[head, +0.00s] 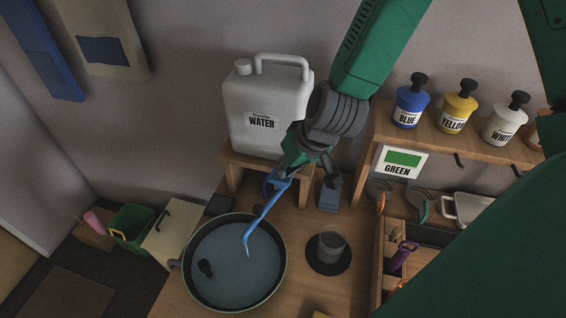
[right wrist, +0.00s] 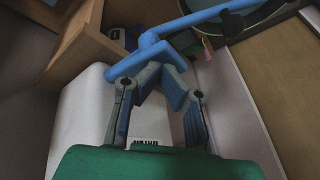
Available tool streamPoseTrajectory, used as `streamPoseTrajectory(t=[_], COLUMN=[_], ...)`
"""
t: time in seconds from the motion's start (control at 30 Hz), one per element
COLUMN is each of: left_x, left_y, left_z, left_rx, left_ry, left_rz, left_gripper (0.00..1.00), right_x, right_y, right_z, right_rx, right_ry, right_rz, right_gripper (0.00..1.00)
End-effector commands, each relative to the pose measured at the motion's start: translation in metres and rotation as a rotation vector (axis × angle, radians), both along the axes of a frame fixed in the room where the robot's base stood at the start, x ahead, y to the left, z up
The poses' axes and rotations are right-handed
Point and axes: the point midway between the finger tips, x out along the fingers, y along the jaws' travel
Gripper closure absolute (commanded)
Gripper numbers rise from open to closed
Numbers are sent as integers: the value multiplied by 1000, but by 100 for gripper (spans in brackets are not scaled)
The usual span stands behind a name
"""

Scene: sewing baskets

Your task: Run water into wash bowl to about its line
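The wash bowl (head: 180,268), dark-rimmed and round, stands on the worktop with bluish water in it; a small dark object shows inside. I cannot make out a fill line. The white jug marked WATER (head: 245,95) stands on a wooden stand above. A blue tap (right wrist: 155,48) shows at the jug in the right wrist view. My left gripper is not in view.
A glass (head: 331,243) stands on a dark coaster right of the bowl. A shelf (head: 440,118) with paint bottles and a wooden organizer (head: 377,270) with tools are at the right. A green bin (head: 130,222) is at the left.

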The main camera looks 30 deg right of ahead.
Motion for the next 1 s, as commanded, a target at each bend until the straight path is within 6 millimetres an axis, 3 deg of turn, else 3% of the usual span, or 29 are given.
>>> streamPoseTrajectory(t=[0.37,0.53,1.0], left_x=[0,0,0], left_y=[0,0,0], left_z=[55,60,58], left_rx=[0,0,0], left_ry=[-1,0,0], left_rz=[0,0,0], left_gripper=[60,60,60], right_x=[10,14,14], right_y=[-12,-16,-16], right_z=[54,67,65], right_rx=[-1,0,0], right_ry=[-2,-1,-1], right_rz=[-2,0,0], right_gripper=[100,100,100])
